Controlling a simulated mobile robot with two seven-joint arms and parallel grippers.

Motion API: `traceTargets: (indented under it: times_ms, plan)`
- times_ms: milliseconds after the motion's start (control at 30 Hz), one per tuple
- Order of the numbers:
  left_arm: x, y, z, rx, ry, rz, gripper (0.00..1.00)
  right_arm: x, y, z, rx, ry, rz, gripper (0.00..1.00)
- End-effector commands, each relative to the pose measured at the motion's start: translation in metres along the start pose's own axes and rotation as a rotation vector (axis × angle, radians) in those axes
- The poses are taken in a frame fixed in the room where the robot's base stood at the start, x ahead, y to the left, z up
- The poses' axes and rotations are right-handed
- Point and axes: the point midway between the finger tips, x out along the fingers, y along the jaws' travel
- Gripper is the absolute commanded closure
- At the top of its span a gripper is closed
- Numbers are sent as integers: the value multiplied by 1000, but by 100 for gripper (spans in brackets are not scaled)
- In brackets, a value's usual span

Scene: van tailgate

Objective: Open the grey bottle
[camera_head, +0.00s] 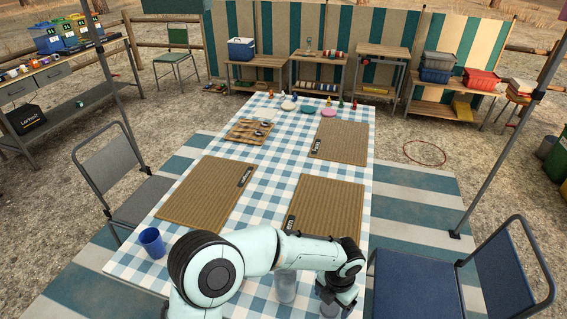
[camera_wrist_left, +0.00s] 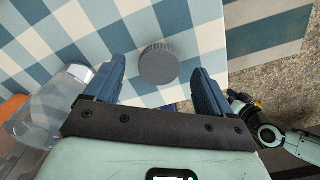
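The grey bottle (camera_wrist_left: 158,64) shows in the left wrist view as a round grey top with a ridged edge, seen from above. It stands over the blue-and-white checked cloth, between and slightly beyond the two blue fingers of my left gripper (camera_wrist_left: 157,84). The fingers are spread apart, with gaps on both sides of the grey top. In the head view my left gripper (camera_head: 338,290) is low over the table's near right edge, and its dark body hides much of what is below it. My right gripper (camera_wrist_left: 242,103) shows small at the right of the left wrist view; its opening is unclear.
A clear cup (camera_head: 286,285) stands close left of my left gripper. A blue cup (camera_head: 152,242) is at the table's left edge. Brown placemats (camera_head: 207,192) lie further back. A blue chair (camera_head: 420,285) stands at the right. Bare cloth lies between the mats.

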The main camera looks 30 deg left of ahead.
Motion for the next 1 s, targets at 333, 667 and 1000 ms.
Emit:
traceTargets:
  times_ms: [333, 667, 1000]
  plan:
    - [-5, 0, 0, -1, -1, 0, 18, -1, 0, 0, 0, -1, 0, 4]
    - [-71, 0, 1, -1, -7, 1, 18, -10, -2, 5, 1, -16, 3, 4]
    - [-127, 0, 0, 0, -2, 0, 18, -18, -3, 8, 2, -25, 5, 4]
